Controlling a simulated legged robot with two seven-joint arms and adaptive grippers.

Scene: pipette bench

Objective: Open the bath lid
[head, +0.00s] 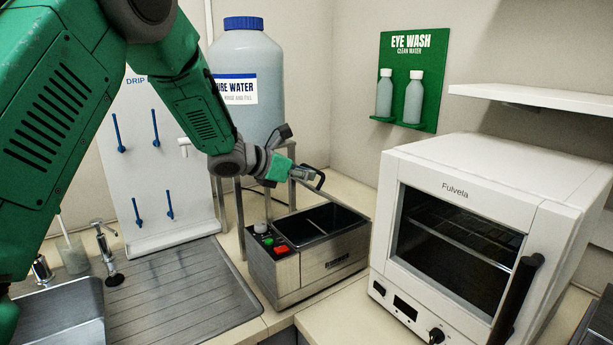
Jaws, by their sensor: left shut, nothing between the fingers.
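The bath (312,278) is a steel box on the bench between the sink drainboard and the oven. Its dark basin, with a thin divider, shows from above, so the opening is uncovered. A thin pale strip (345,205) rises from the bath's back right corner toward my left gripper; it looks like the lid raised and seen nearly edge-on. My left gripper (318,179) is shut and empty, above the back of the bath close to this strip. I cannot tell whether they touch. My right gripper is not in view.
A large pure-water bottle (247,85) stands on a metal stand behind the bath. A white oven (470,180) with a black handle is close on the right. The steel drainboard (185,295) and a drip rack (150,165) are on the left. A shelf (540,98) juts out above the oven.

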